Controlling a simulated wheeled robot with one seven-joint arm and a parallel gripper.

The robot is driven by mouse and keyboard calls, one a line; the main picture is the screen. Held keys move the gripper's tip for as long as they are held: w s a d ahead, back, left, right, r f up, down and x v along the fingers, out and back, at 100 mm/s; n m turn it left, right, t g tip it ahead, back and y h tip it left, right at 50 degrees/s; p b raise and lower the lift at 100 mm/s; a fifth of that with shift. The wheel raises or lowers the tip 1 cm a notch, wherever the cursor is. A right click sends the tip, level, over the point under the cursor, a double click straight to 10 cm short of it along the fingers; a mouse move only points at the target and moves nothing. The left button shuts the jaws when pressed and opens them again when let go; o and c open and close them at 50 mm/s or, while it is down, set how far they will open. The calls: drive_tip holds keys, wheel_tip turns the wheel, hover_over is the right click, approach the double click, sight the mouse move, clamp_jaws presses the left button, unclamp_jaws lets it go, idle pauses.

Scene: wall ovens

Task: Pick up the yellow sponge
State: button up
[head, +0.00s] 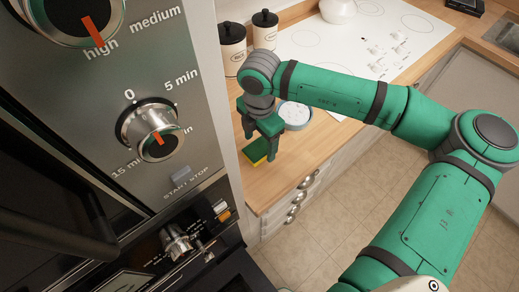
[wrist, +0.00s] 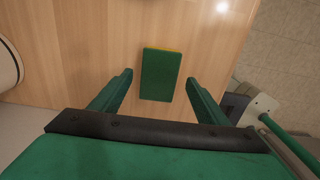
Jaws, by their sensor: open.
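The sponge (head: 255,151) is yellow with a green side and lies on the wooden counter near the oven panel. In the wrist view the sponge (wrist: 161,75) shows its green face up, with a thin yellow edge at the far end. My gripper (head: 260,155) is open and points down at the counter close to the sponge; one finger partly covers the sponge in the head view. In the wrist view the two fingers of my gripper (wrist: 162,85) stand apart on either side of the sponge, with gaps to both sides. The height above the counter is hard to tell.
The wall oven panel (head: 175,100) stands close on the left. A round white-and-blue dish (head: 296,115) sits behind my gripper. Two canisters (head: 232,45) and a white cooktop (head: 350,40) are farther back. Drawers with knobs (head: 300,195) are below the counter edge.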

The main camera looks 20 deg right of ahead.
sight(260, 148)
drive_tip(key=shift+w+f, duration=0.1)
drive_tip(key=shift+f, duration=0.85)
drive_tip(key=c, duration=0.9)
drive_tip(key=shift+w, duration=0.15)
drive_tip(key=shift+c, duration=1.1)
drive_tip(key=shift+d, duration=0.1)
drive_tip(key=shift+r, duration=0.35)
wheel_tip(260, 148, up, 9)
drive_tip(key=shift+s+r, duration=0.2)
drive_tip(key=shift+o, duration=0.5)
